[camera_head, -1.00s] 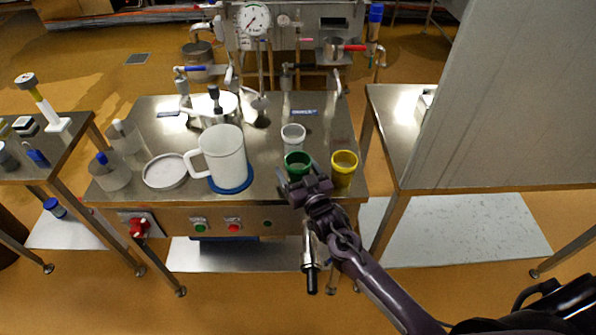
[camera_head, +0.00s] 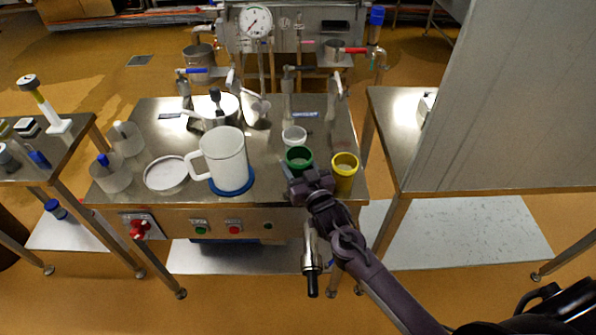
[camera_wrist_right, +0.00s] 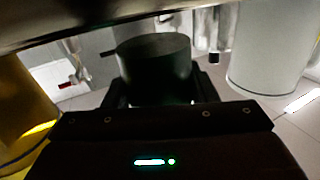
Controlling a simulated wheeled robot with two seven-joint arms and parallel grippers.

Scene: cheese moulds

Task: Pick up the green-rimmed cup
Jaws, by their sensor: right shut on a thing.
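The green-rimmed cup (camera_head: 299,155) is at the front right of the steel table, between a white-rimmed cup (camera_head: 294,136) behind it and a yellow-rimmed cup (camera_head: 345,164) to its right. My right gripper (camera_head: 306,177) reaches it from the front and is shut on it. In the right wrist view the cup (camera_wrist_right: 155,68) shows dark and upright between the two fingers, which hide part of its sides. The cup's base is hidden in the head view, so its clearance above the table is hard to tell. My left gripper is not in view.
A pot (camera_head: 217,108) stands behind the mug. A grey panel (camera_head: 520,110) rises on the right.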

